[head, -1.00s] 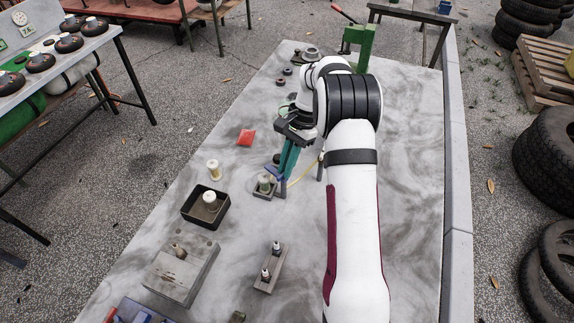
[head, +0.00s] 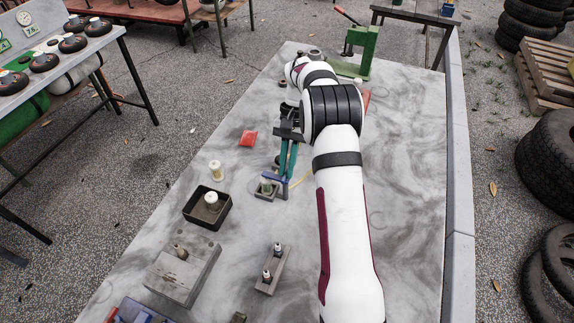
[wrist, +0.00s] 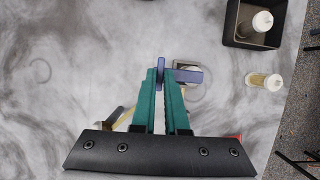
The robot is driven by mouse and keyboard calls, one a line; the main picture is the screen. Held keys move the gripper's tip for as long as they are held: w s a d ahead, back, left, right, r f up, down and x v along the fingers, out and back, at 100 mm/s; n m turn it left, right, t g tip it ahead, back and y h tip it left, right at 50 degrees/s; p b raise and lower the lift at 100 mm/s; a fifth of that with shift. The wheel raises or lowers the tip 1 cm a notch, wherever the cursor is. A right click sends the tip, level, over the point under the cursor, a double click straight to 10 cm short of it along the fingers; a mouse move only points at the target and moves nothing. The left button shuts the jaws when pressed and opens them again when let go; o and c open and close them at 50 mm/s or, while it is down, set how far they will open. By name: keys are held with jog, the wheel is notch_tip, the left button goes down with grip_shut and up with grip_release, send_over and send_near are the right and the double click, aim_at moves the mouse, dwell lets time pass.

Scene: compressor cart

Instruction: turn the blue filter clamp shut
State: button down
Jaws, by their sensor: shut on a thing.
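The blue filter clamp (wrist: 188,76) shows in the wrist view as a flat bar with a raised upright part at its left end. In the head view the clamp (head: 271,178) lies over a small grey square block (head: 266,193) with a greenish filter body. My gripper (wrist: 160,78) has teal fingers, and they are shut on the clamp's upright part. In the head view my gripper (head: 284,178) points down at the right end of the clamp. The fingers and clamp hide part of the block.
A black square tray (head: 187,212) with a white-capped filter stands to the left, beside a cream spool-like filter (head: 215,169). A grey block (head: 165,278) and a two-post holder (head: 265,283) are in front. A green press (head: 365,55) stands at the back.

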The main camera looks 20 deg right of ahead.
jog(key=c, duration=0.9)
grip_release()
jog(key=shift+c, duration=0.2)
jog(key=v, duration=1.2)
